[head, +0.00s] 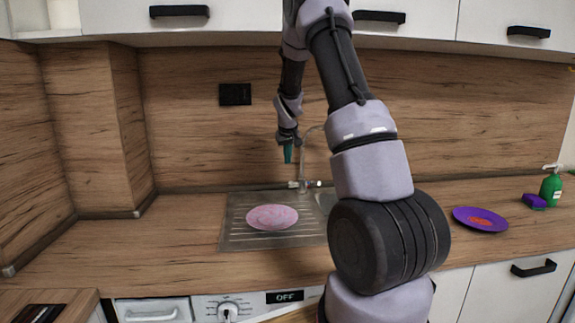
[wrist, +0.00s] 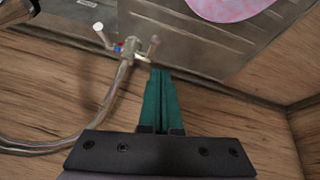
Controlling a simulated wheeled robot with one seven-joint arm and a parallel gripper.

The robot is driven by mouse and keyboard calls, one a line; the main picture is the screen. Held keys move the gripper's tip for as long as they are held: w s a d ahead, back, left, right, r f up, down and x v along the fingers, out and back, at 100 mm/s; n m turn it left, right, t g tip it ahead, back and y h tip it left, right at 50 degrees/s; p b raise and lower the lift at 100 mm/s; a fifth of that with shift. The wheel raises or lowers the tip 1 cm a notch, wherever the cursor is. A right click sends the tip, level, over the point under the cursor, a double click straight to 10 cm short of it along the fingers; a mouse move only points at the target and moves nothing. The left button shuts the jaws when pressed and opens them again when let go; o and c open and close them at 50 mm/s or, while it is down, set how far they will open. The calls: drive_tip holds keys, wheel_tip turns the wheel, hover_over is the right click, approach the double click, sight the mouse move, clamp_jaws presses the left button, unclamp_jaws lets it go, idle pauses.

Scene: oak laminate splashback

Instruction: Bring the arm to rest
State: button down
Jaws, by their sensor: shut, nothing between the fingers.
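My gripper (head: 288,154) hangs in the air above the back of the sink area, near the tap, in the head view. Its teal fingers point down. In the wrist view my gripper (wrist: 161,72) shows its two fingers pressed together, with nothing between them. The forearm and elbow rise high in front of the splashback, and the lower arm covers part of the sink and counter in the head view.
The tap (head: 305,182) stands close to my gripper. A pink plate (head: 272,217) lies on the drainboard (head: 236,236). At right are a purple plate (head: 481,219), a purple sponge (head: 535,201) and a green soap bottle (head: 551,188). Upper cabinets hang above. The left counter is clear.

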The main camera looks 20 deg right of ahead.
drive_tip(key=shift+s+a+r, duration=0.1)
drive_tip(key=shift+s+r, duration=0.2)
drive_tip(key=shift+s, duration=0.05)
drive_tip(key=shift+r, duration=0.1)
